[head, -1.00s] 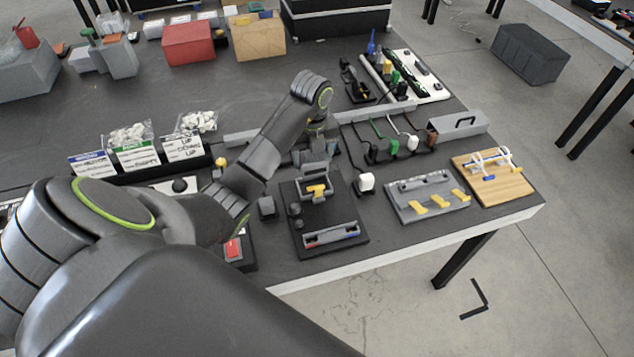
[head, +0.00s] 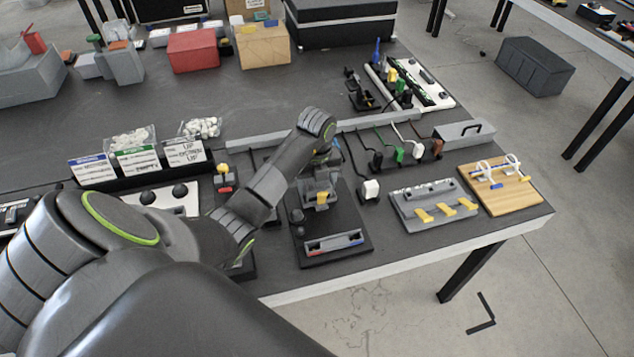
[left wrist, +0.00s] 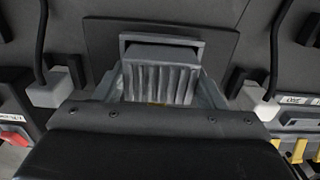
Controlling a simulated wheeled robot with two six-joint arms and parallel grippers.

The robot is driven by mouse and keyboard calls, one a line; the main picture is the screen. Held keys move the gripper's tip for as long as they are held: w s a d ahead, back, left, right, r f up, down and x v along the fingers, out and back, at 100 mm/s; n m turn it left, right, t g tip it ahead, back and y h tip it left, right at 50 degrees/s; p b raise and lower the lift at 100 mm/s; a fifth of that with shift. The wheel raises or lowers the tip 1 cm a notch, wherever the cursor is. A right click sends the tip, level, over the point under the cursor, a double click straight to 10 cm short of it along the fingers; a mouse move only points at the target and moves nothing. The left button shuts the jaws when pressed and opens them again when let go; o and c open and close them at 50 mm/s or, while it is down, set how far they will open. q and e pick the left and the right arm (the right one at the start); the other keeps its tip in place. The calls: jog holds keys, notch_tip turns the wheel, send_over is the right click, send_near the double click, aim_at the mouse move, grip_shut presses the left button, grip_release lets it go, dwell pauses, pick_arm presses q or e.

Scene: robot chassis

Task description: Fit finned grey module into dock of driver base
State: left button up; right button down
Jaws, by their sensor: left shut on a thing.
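The finned grey module (left wrist: 160,82) is in the middle of the left wrist view, its ribs facing the camera. My left gripper (head: 322,188) is shut on it, low over the back part of the black driver base (head: 338,222). In the left wrist view the grey fingers flank the module, and a grey frame (left wrist: 160,43) shows just beyond its ribs, above a dark plate. The dock is largely hidden by my gripper in the head view. A yellow part (head: 322,198) shows there. I cannot tell how deep the module sits. My right gripper is out of view.
A grey fixture with yellow tabs (head: 433,206) and a wooden board (head: 500,184) lie further right. A grey rail (head: 265,138) runs behind. The table's front edge is close before the base.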

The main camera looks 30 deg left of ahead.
pick_arm(q)
jog(key=o, duration=1)
jog(key=shift+f, duration=0.1)
jog(key=shift+o, duration=0.6)
jog(key=shift+r, duration=0.35)
notch_tip(320, 180, up, 5)
jog(key=shift+w+f, duration=0.1)
notch_tip(320, 180, up, 7)
jog(key=p, duration=0.7)
